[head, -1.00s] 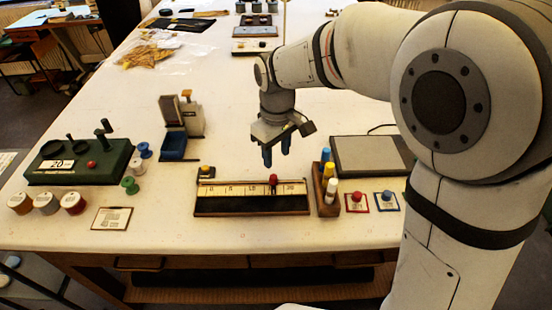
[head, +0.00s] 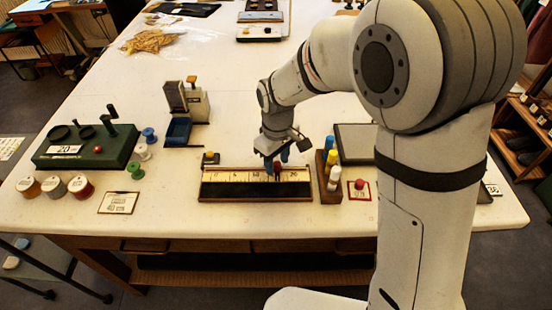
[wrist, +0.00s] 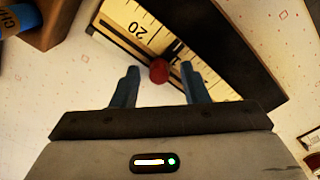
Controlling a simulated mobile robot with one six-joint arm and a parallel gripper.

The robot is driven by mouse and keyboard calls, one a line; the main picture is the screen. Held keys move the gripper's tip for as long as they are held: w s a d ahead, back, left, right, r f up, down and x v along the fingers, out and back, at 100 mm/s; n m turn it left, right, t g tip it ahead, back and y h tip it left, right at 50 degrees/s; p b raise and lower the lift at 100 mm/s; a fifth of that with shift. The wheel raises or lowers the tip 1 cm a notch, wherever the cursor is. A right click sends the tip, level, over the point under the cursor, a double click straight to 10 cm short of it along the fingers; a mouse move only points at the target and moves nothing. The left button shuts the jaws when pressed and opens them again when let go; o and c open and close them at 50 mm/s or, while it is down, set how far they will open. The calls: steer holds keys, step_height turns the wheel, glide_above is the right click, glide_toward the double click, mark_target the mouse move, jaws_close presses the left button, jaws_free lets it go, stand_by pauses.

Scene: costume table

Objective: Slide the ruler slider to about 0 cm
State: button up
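The ruler (head: 230,178) is a long cream scale in a dark wooden frame near the table's front edge. Its slider has a red knob (head: 277,168), which stands right of the middle, between the 10 and 20 marks. My gripper (head: 277,160) is lowered at the ruler, with its blue fingers apart. In the wrist view the red knob (wrist: 158,71) lies between the two open fingertips (wrist: 158,69), with a gap on each side. The number 20 (wrist: 135,30) shows on the scale there. The slider's base is mostly hidden by the knob.
A wooden block with blue, yellow and white markers (head: 330,178) stands close to the ruler's right end. A printed card (head: 118,203) lies farther left.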

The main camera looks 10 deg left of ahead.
jaws_close()
